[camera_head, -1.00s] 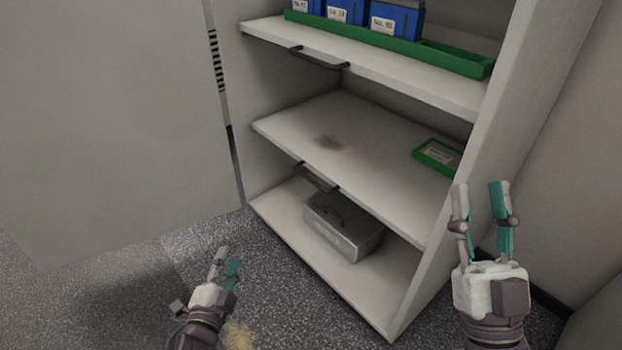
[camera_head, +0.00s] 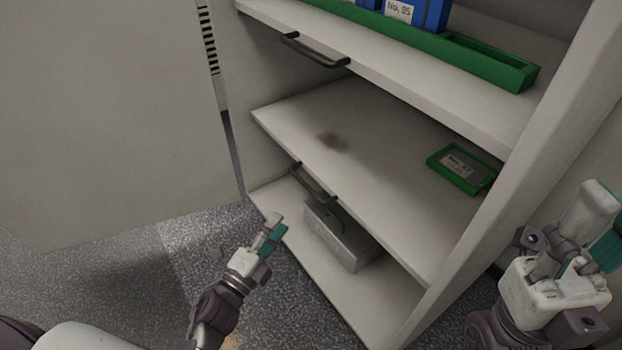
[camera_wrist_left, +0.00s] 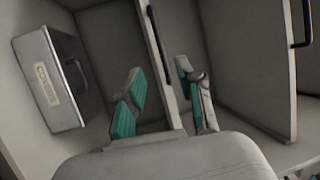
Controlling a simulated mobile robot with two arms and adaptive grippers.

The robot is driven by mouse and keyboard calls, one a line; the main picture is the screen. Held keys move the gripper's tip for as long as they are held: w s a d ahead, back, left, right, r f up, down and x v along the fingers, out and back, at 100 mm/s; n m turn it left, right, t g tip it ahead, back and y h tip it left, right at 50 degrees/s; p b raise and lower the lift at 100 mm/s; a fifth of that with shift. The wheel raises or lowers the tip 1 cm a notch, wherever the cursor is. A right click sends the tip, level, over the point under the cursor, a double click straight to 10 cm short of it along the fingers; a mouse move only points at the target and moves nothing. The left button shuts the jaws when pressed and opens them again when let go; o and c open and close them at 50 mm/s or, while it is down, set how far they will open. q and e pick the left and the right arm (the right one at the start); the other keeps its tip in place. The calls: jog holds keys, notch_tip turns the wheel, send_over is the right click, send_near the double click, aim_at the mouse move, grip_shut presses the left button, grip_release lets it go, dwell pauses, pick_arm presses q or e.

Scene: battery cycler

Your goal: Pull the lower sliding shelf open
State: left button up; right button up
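The lower sliding shelf (camera_head: 375,140) is a pale board with a brown stain and a dark bar handle (camera_head: 313,184) on its front edge. It sits inside the open cabinet. My left gripper (camera_head: 272,230) is open, in front of and below that handle, apart from it in the head view. In the left wrist view, my left gripper's fingers (camera_wrist_left: 162,98) are spread, and the dark handle (camera_wrist_left: 166,65) lines up between them, beyond the tips. My right gripper (camera_head: 597,232) is at the right edge, partly cut off; its opening is unclear.
The upper shelf (camera_head: 400,75) has its own handle (camera_head: 315,52) and carries a green tray (camera_head: 480,62) with blue units. A green-framed item (camera_head: 462,170) lies on the lower shelf. A grey metal box (camera_head: 340,237) stands beneath. The cabinet side wall (camera_head: 520,180) is near my right gripper.

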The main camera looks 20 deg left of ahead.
aim_at(306, 184)
pick_arm(q)
jog(key=b+x, duration=0.2)
jog(key=x, duration=1)
jog(key=shift+w+r, duration=0.1)
jog(key=shift+w, duration=0.2)
grip_shut()
